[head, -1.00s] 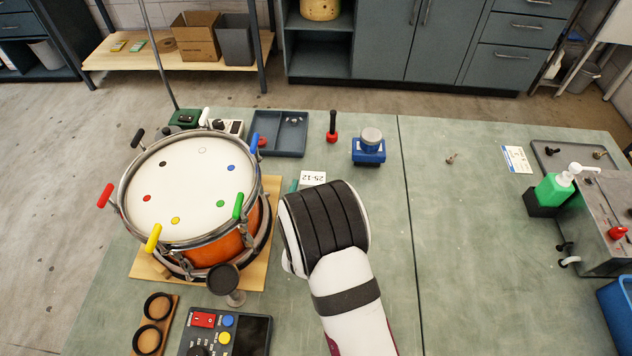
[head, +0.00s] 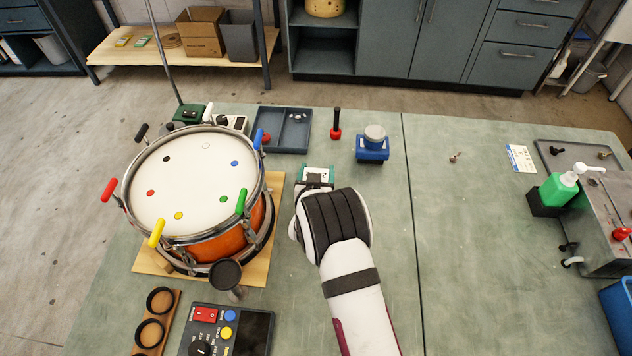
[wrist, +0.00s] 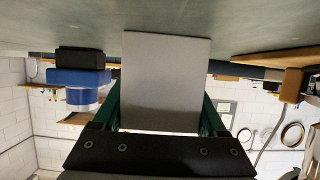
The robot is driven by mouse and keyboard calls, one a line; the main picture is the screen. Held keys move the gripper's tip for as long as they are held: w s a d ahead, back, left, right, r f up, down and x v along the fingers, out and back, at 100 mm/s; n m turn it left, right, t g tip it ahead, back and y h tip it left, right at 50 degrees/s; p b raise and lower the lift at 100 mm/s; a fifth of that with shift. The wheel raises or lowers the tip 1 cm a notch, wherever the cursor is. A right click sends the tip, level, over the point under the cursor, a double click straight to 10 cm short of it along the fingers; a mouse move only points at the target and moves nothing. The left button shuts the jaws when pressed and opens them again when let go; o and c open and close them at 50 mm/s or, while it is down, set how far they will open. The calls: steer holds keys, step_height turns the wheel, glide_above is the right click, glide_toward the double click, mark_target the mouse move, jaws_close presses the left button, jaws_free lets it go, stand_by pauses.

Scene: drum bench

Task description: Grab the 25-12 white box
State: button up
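The white box (head: 317,173) stands on the green bench, right of the drum; its 25-12 label is only partly readable now. My gripper (head: 315,178) is at the box, with a green finger on each side of it. In the wrist view the box (wrist: 165,80) shows as a plain pale face filling the space between the two green fingers of my gripper (wrist: 163,110). I cannot tell whether the fingers press on it or leave a narrow gap. The fingertips are largely hidden behind the box.
The drum (head: 195,185) with coloured handles stands close on the left. A dark tray (head: 295,139), a red-based black post (head: 336,125) and a blue device (head: 373,150) stand behind the box. The bench to the right of my arm is mostly clear.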

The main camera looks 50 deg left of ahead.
steer(key=c, duration=0.5)
